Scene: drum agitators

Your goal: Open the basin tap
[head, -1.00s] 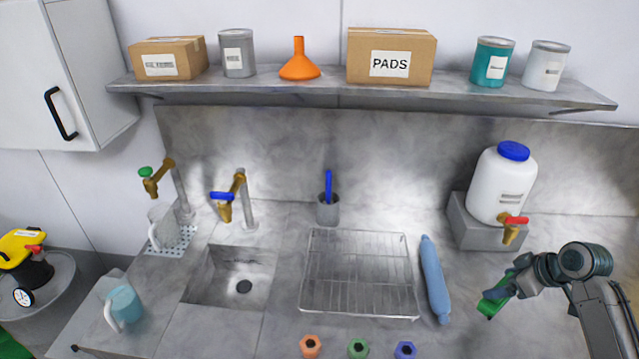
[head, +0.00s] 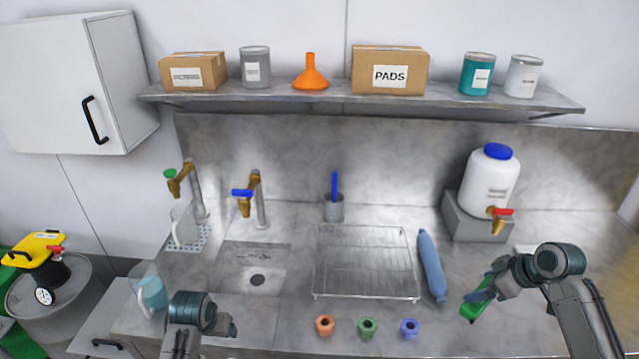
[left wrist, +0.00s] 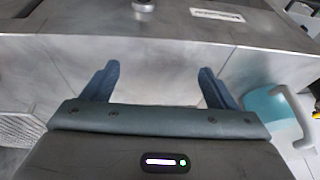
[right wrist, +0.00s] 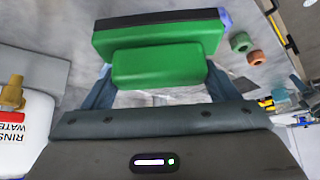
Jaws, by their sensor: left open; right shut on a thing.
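The basin tap (head: 250,197) is a brass spout with a blue lever on a grey post behind the sunken basin (head: 262,270). The lever points left in the head view. My left gripper (head: 230,325) is low at the front, well below and in front of the tap, apart from it. In the left wrist view its two fingers (left wrist: 157,85) are spread, with nothing between them. My right gripper (head: 488,288) is shut on a green block (head: 474,308) with a dark layer, over the right counter. The block also shows between the fingers in the right wrist view (right wrist: 160,62).
A second tap with a green knob (head: 180,181) stands left, above a clear jug (head: 184,226). A jug of blue liquid (head: 152,292) stands near my left arm. A wire rack (head: 366,262), blue roller (head: 432,265) and white container (head: 490,182) are to the right. Three coloured nuts line the front.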

